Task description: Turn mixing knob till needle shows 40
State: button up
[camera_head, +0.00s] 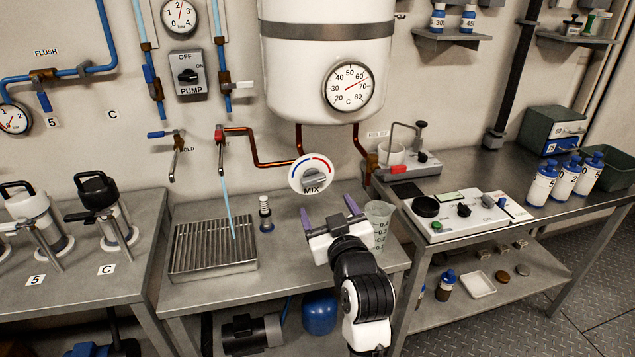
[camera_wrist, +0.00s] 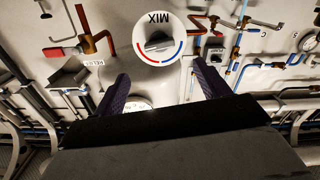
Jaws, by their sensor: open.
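The white mixing knob (camera_head: 311,173), marked MIX with a red and blue arc and a dark grip, sits on the wall below the tank. It appears upside down in the wrist view (camera_wrist: 174,47). The round temperature gauge (camera_head: 354,86) on the white tank has a red needle pointing up and right, roughly between 60 and 70. My gripper (camera_head: 328,212) is open and empty, in front of and below the knob, its purple fingers apart. In the wrist view the fingers (camera_wrist: 162,84) are spread below the knob, not touching it.
A measuring cup (camera_head: 380,221) stands just right of my gripper. A pale blue stream falls from the red-handled tap (camera_head: 219,134). Copper pipes run near the knob.

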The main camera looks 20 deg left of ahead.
aim_at(314, 181)
jog(key=p+x, duration=0.2)
jog(key=x, duration=0.7)
jog(key=shift+w+a+p, duration=0.25)
jog(key=shift+w+p, duration=0.05)
jog(key=shift+p, duration=0.05)
jog(key=shift+c, duration=0.2)
jog(key=c, duration=0.9)
